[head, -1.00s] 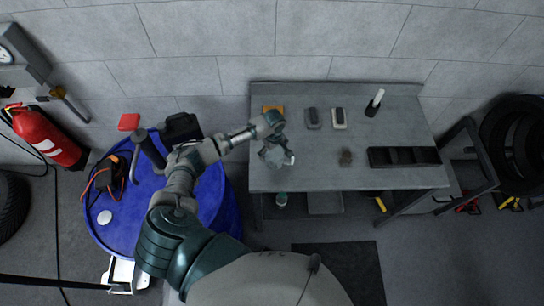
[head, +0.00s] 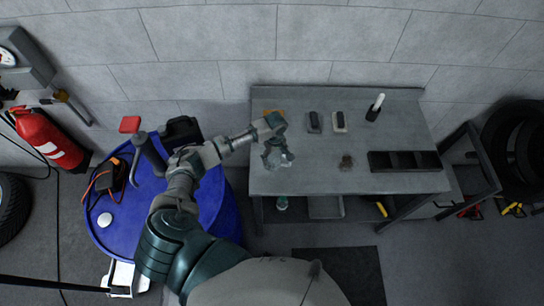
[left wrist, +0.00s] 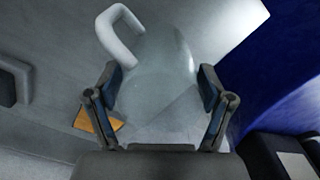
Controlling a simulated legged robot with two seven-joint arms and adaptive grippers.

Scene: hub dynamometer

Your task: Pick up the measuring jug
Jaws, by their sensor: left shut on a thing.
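The measuring jug is clear, with a white handle, and shows large in the left wrist view (left wrist: 158,75). In the head view the jug (head: 282,158) is at the left end of the grey workbench (head: 300,178). My left gripper (head: 272,150) reaches it from the left. In the left wrist view the two fingers (left wrist: 160,92) press on either side of the jug's body, and the handle points up and left. I cannot tell whether the jug touches the bench top. My right gripper is not in view.
A blue drum (head: 215,205) stands left of the bench. On the bench are an orange item (head: 270,111), two small dark-and-grey blocks (head: 314,122) (head: 339,122), a white-tipped cylinder (head: 375,107), a brown lump (head: 346,162) and a black divided tray (head: 404,161).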

